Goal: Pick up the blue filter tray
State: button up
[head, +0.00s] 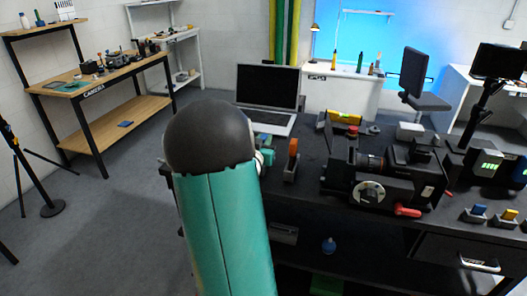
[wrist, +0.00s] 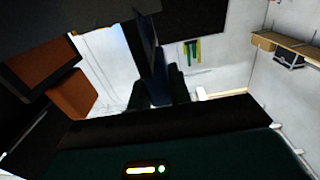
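A dark blue upright plate, which looks like the blue filter tray (wrist: 157,62), stands between the two dark fingers of my gripper (wrist: 158,92) in the wrist view. The fingers lie close on either side of it, but the picture is too dark to tell whether they touch it.
An orange panel in a black stand (head: 292,158) is close beside my gripper. A laptop (head: 266,98) sits behind it. A large black device (head: 385,180) fills the desk's middle.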

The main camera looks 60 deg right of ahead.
grip_shut()
jog(key=shift+r, duration=0.1)
